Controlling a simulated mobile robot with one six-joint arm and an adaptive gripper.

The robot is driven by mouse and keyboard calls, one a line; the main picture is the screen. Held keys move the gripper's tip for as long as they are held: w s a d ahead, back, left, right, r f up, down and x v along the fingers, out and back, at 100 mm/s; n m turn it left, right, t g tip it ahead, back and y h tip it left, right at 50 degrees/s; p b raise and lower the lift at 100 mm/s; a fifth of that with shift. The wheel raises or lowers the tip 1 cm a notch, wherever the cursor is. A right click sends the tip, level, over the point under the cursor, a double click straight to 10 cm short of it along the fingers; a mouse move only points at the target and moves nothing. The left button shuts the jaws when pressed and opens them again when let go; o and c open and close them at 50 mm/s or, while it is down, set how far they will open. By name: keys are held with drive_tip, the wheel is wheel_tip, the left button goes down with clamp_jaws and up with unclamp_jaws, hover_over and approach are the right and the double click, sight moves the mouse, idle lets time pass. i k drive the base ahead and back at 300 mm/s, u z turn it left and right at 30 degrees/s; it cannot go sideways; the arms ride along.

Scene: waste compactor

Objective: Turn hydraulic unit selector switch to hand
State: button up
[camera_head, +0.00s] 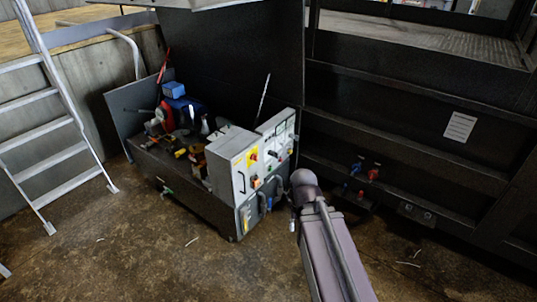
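The hydraulic unit (190,200) is a dark box-shaped unit on the floor left of centre. Light grey control cabinets (228,158) stand at its right end. One cabinet face has a red knob on a yellow plate (253,157) and smaller controls below it. The second cabinet face (279,130) has more small controls. Which control is the selector switch, and its setting, are too small to read. My arm reaches up from the bottom to a rounded joint just right of the cabinets. My gripper cannot be made out in this view.
A metal ladder (55,130) leans at the left. A dark compactor wall with ledges (400,110) fills the right, with red and blue fittings (372,174) low on it. A thin rod (263,97) rises behind the cabinets. The brown floor (140,255) in front is mostly clear.

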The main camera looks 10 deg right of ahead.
sight(275, 154)
drive_tip(key=z, duration=0.05)
drive_tip(key=k, duration=1.25)
drive_tip(key=z, duration=0.6)
drive_tip(key=i, duration=2.2)
drive_tip(key=u, duration=0.45)
